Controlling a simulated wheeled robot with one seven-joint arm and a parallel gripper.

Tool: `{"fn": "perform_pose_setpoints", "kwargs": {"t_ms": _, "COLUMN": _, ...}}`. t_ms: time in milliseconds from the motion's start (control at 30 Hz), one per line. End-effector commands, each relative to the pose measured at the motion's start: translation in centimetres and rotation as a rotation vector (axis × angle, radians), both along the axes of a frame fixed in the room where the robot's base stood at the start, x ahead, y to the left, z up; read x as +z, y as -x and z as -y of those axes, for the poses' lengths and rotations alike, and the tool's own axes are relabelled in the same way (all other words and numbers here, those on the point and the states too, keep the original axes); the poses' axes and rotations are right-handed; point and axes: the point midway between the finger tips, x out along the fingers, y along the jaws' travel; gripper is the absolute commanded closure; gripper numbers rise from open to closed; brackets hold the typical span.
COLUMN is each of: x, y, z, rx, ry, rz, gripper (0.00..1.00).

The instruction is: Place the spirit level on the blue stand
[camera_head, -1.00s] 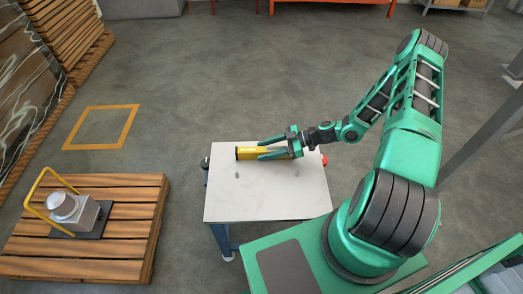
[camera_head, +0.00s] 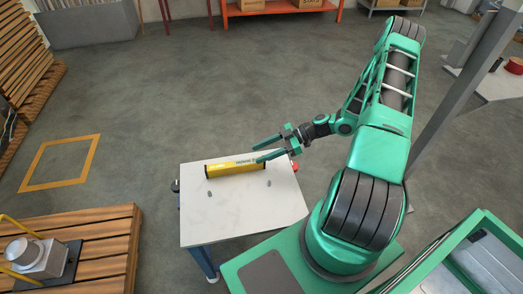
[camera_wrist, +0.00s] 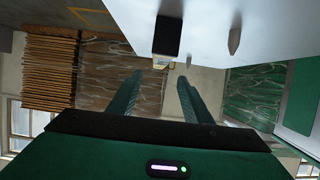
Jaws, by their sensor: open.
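The spirit level (camera_head: 235,169) is a yellow bar with dark ends. It lies flat near the back edge of a small table with a pale top (camera_head: 245,215) and blue legs (camera_head: 204,262), the only blue stand I see. My gripper (camera_head: 256,154) is open and empty, its green fingers spread just above and behind the level's right end. The lower finger overlaps that end in the picture; the gap is hard to judge. In the wrist view both fingers of my gripper (camera_wrist: 160,85) are apart, with nothing between them. A dark block (camera_wrist: 167,36) there looks like the level's end.
Two small grey stubs (camera_head: 210,194) stand on the tabletop in front of the level. A red knob (camera_head: 295,167) sits at its right edge. A wooden pallet (camera_head: 100,226) with a metal device is at left. The floor behind is clear.

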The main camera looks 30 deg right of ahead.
Motion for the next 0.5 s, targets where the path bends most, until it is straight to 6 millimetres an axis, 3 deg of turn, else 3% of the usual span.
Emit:
{"fn": "perform_pose_setpoints", "kwargs": {"t_ms": 267, "x": 0.7, "y": 0.5, "z": 0.4, "rx": 0.016, "ry": 0.035, "rz": -0.056, "gripper": 0.55}}
{"fn": "perform_pose_setpoints", "kwargs": {"t_ms": 500, "x": 3.7, "y": 2.9, "z": 1.9, "rx": 0.028, "ry": 0.197, "rz": -0.316, "gripper": 0.55}}
